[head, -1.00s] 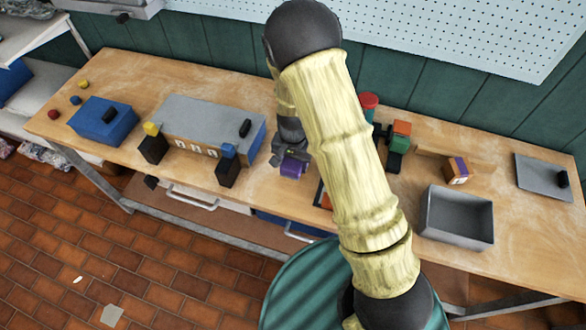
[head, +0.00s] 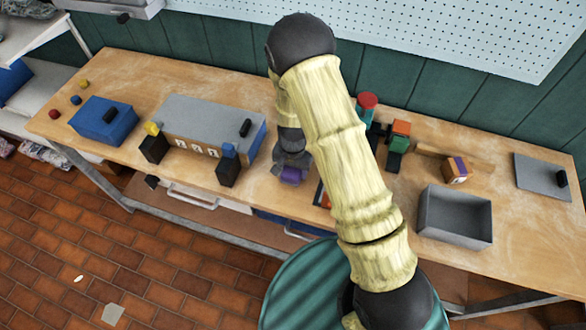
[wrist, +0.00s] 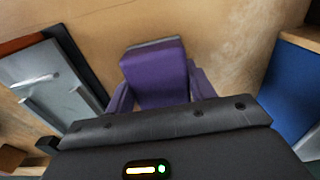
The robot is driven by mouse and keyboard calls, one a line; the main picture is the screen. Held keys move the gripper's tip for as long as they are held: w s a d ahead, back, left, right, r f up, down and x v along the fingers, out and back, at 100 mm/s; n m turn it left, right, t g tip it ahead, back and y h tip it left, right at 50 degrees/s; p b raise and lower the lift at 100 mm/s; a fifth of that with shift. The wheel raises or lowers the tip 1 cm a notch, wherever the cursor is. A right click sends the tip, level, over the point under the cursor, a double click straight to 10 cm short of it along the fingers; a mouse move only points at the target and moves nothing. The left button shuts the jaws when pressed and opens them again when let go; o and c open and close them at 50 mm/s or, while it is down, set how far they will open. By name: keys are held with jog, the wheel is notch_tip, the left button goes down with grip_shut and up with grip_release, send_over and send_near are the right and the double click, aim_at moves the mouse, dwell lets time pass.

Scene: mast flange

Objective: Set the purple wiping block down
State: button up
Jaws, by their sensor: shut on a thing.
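The purple wiping block (head: 291,175) shows below my gripper (head: 291,165) in the head view, over the middle front of the wooden bench (head: 240,200). In the wrist view the purple block (wrist: 155,76) sits between the fingers of my gripper (wrist: 158,95), with a thin grey layer along its far edge. My gripper is shut on it. Bare wood shows beyond the block. I cannot tell whether its underside touches the bench. My arm hides part of the bench to the right of the gripper in the head view.
A grey-topped blue box (head: 212,122) with two dark blocks before it stands to the left. An orange-edged tray with grey metal pieces (wrist: 52,85) lies close on the other side. An open grey bin (head: 455,215) and a grey lid (head: 541,176) are farther right.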

jog(key=o, duration=1.2)
jog(key=shift+s, duration=0.1)
notch_tip(320, 180, up, 12)
jog(key=shift+r+b, duration=0.1)
jog(key=shift+b, duration=0.75)
jog(key=shift+w+d, duration=0.1)
jog(key=shift+w, duration=0.15)
